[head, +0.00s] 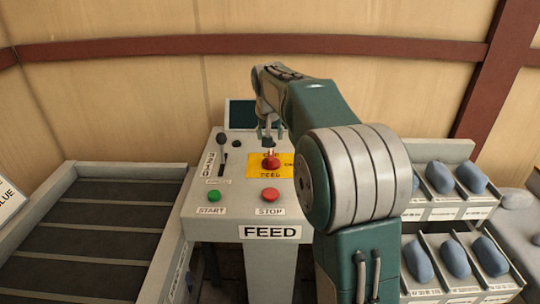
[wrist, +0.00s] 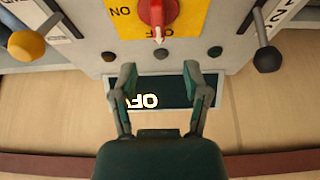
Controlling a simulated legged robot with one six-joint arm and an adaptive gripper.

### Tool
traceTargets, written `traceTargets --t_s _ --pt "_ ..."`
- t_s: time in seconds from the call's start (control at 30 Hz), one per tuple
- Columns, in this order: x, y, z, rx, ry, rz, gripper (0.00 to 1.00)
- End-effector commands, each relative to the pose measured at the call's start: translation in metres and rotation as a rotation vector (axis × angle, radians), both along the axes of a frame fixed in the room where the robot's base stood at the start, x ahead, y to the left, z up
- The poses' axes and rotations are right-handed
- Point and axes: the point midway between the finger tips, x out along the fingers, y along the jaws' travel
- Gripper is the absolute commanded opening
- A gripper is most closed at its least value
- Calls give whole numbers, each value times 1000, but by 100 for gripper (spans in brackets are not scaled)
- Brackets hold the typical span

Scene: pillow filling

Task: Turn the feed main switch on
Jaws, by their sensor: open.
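The red feed main switch (head: 270,163) is a rotary knob on a yellow plate (head: 285,172) on the grey feed console. In the wrist view the knob (wrist: 152,12) is at the top edge, partly cut off. Its white pointer (wrist: 158,34) points down the picture at the lettering on the plate's lower edge, which looks like OFF. An upside-down ON stands to its left. My gripper (head: 270,138) is above and behind the knob in the head view. In the wrist view its open, empty fingers (wrist: 158,72) lie apart, over the dark screen and below the knob.
The console carries a dark screen (head: 241,114) with bright, partly hidden letters, a black lever (head: 222,150), a green START button (head: 215,196) and a red STOP button (head: 270,195). A conveyor (head: 90,240) is left. Bins with blue-grey items (head: 455,258) are right.

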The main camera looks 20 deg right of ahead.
Motion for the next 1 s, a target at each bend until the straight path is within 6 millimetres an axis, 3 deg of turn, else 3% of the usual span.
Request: traceTargets --t_s 0.4,0.6,0.97,1.0 --pt "24 -10 -66 1 4 0 60" --pt "33 -14 -90 1 2 0 60" --pt "36 -16 -96 0 1 0 60" --pt "36 -16 -96 0 1 0 51"
